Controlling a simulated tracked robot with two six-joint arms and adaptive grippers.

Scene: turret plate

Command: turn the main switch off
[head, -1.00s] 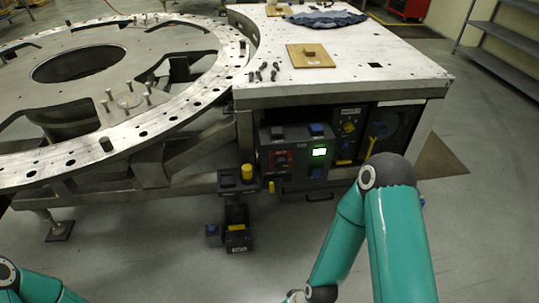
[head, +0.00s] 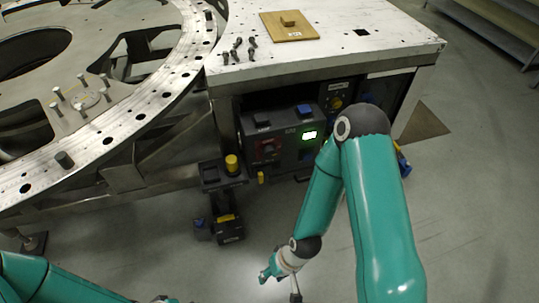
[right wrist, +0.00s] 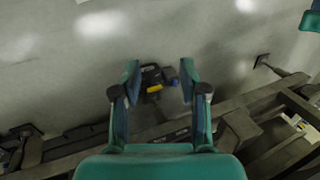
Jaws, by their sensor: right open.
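A dark control box (head: 283,140) is under the white-topped table in the head view. I cannot tell for sure which control is the main switch. My right gripper (head: 279,278) is low in front of the box, well apart from it. In the right wrist view its fingers (right wrist: 159,84) are spread and empty.
A small stand with a yellow button (head: 232,164) is left of the box. A black and yellow block (head: 229,229) lies on the floor below it. The turret plate (head: 108,139) fills the left. The table (head: 350,35) holds a wooden board (head: 290,26) and bolts. Floor at right is clear.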

